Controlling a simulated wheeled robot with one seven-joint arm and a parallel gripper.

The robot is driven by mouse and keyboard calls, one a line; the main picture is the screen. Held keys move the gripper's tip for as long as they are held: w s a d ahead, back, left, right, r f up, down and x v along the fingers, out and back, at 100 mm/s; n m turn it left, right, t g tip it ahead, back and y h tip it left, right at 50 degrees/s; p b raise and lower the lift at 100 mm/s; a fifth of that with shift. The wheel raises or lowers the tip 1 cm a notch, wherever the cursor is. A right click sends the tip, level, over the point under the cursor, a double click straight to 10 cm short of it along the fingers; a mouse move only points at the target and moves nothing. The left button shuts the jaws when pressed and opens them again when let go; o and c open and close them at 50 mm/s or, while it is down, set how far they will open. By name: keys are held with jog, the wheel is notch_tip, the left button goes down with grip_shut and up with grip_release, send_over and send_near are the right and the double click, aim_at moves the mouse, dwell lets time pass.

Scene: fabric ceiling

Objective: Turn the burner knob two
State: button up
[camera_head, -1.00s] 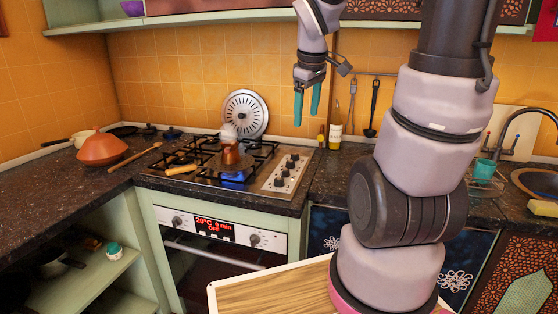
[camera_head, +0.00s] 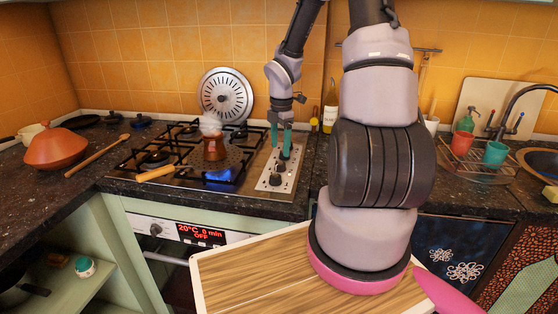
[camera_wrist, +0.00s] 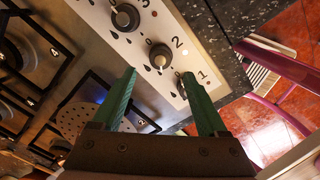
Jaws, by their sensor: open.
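Burner knob two (camera_wrist: 160,56) is a dark round knob beside the printed "2" on the steel control panel (camera_wrist: 100,20). In the wrist view it lies between the lines of my fingers, just beyond the tips. My gripper (camera_wrist: 158,74) is open, with two green fingers pointing at the panel and nothing between them. In the head view my gripper (camera_head: 281,145) is over the panel's knob row, pointing down. Knob one (camera_wrist: 183,87) is beside the right fingertip, and knob three (camera_wrist: 125,17) is further up left. I cannot tell whether a fingertip touches anything.
A wooden-handled utensil (camera_head: 156,174) lies at the stove's front left. A round metal lid (camera_head: 226,95) leans on the wall behind.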

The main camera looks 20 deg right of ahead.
aim_at(280, 163)
notch_tip(280, 163, down, 6)
jog(key=shift+f, duration=0.2)
jog(key=shift+c, duration=0.3)
grip_shut()
